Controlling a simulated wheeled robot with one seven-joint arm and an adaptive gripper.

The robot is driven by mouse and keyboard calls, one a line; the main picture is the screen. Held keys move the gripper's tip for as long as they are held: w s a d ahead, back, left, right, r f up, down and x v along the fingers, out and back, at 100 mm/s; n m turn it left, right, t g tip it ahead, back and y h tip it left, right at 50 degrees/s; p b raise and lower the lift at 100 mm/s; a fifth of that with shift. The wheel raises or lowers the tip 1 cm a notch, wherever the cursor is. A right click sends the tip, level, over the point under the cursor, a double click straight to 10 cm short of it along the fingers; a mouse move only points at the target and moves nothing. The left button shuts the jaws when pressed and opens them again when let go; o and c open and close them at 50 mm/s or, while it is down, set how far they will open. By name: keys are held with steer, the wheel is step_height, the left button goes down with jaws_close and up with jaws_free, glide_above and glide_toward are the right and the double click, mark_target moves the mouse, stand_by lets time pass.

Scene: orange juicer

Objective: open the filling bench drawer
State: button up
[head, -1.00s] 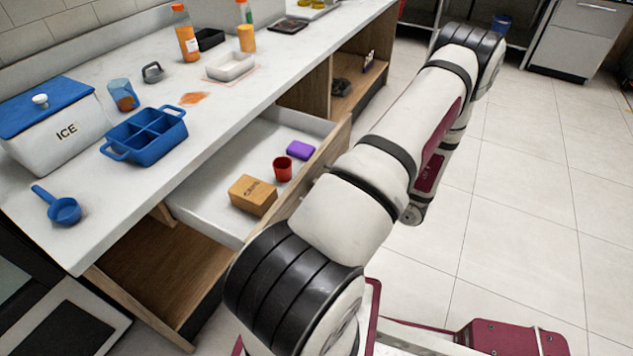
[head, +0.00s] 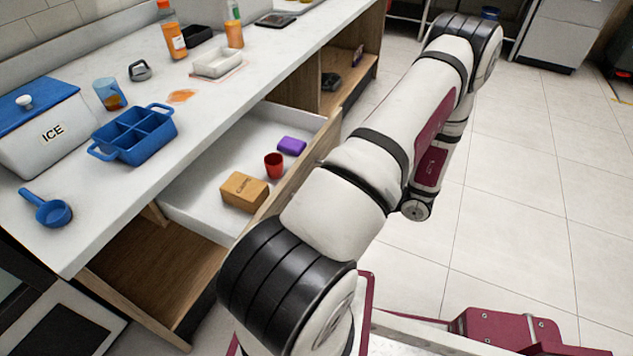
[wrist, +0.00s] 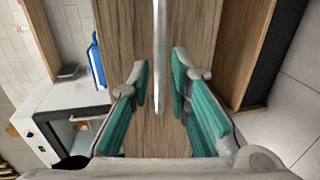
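The filling bench drawer (head: 196,198) stands pulled out from under the white counter. A carton-like box (head: 244,192), a red cup (head: 274,165) and a purple block (head: 291,145) lie inside it. Its wooden front (head: 296,183) is partly hidden behind my arm in the head view. In the wrist view, the wooden front (wrist: 190,30) fills the middle, with a metal bar handle (wrist: 160,55) running down it. My gripper (wrist: 161,75) has its teal fingers apart, one on each side of the bar, with gaps visible. The head view does not show my gripper.
The counter (head: 60,225) holds an ice box (head: 50,135), a blue divided tray (head: 135,135), a blue scoop (head: 50,210) and bottles (head: 172,35). An open shelf (head: 345,80) is beyond the drawer.

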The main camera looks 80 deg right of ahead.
steer(key=v, duration=0.8)
steer(key=shift+s, duration=0.35)
steer(key=shift+r, duration=0.1)
